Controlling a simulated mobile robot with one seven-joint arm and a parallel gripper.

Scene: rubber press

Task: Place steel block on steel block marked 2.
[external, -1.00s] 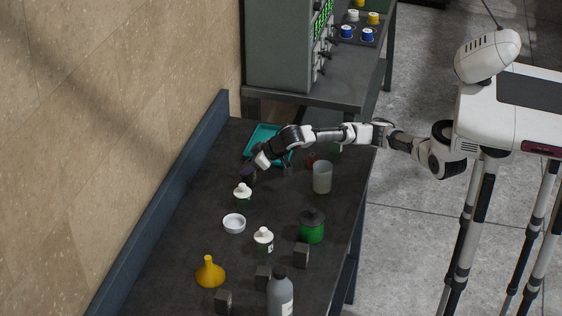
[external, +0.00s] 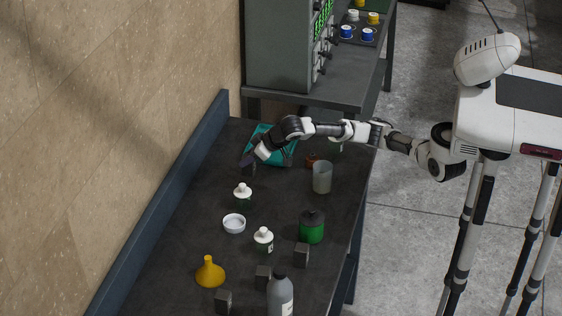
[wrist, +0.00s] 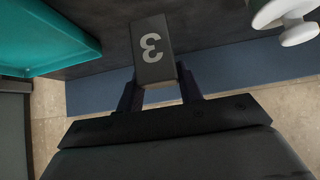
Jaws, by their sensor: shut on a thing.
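My gripper (external: 253,161) is at the far left part of the dark table, beside the teal tray. In the wrist view my gripper (wrist: 158,92) is shut on a grey steel block (wrist: 152,48) with a pale 3 on its face. Whether this block clears the table I cannot tell. Three more dark grey blocks stand at the near end of the table: a right one (external: 301,256), a middle one (external: 263,277) and a left one (external: 223,301). Their markings cannot be read, so which is marked 2 is unclear.
The teal tray (external: 262,135) lies behind my gripper.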

